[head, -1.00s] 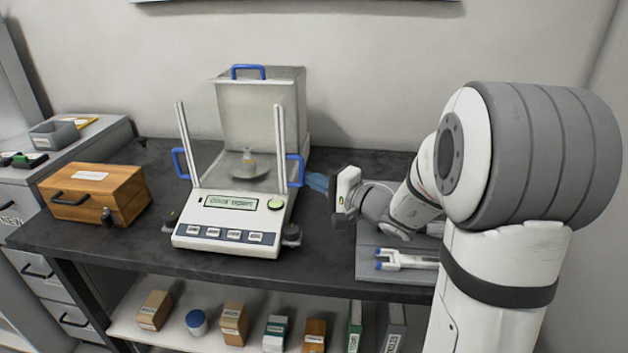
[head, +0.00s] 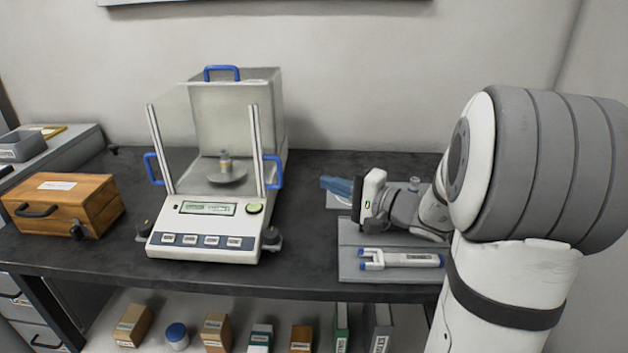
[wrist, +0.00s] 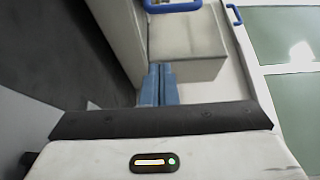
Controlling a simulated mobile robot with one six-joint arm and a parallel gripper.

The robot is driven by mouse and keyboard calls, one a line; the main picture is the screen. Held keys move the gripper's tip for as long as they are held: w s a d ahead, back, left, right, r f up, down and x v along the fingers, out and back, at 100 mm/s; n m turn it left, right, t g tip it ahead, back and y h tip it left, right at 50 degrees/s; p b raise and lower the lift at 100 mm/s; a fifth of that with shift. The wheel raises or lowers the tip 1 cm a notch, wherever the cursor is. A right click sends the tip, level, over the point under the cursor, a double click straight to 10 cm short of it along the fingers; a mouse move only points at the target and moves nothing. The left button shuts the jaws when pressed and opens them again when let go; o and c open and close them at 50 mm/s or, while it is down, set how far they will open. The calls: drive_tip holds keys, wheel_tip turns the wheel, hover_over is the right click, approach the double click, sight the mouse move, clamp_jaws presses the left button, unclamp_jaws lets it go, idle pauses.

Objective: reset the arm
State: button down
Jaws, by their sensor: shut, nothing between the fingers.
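My gripper (head: 337,186) is at the right of the balance in the head view, above the dark table. Its blue fingers point left toward the balance and are shut with nothing between them. They also show side by side in the wrist view (wrist: 159,84). The analytical balance (head: 205,227) stands on the table (head: 105,258), with a small metal weight (head: 225,161) on the pan inside its glass chamber. The balance also shows in the wrist view (wrist: 185,40). My gripper is apart from the balance.
A grey mat (head: 385,272) at the right holds a blue-tipped fork-like tool (head: 405,259). A wooden box (head: 62,203) stands at the left. Boxes and a blue-lidded jar (head: 176,335) stand on the shelf below. Bare table lies between the balance and the mat.

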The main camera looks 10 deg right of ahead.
drive_tip(key=s+a+n+g+h+p, duration=0.2)
drive_tip(key=s+a+n+g+p, duration=0.4)
drive_tip(key=s+a+g, duration=0.6)
drive_tip(key=s+d+r+n+t+h+p, duration=0.1)
drive_tip(key=s+d+r+n+h+p, duration=0.2)
drive_tip(key=s+d+h+p, duration=0.5)
drive_tip(key=shift+s+d+r+h, duration=0.65)
drive_tip(key=shift+s+r+h, duration=0.2)
drive_tip(key=shift+s+h, duration=0.3)
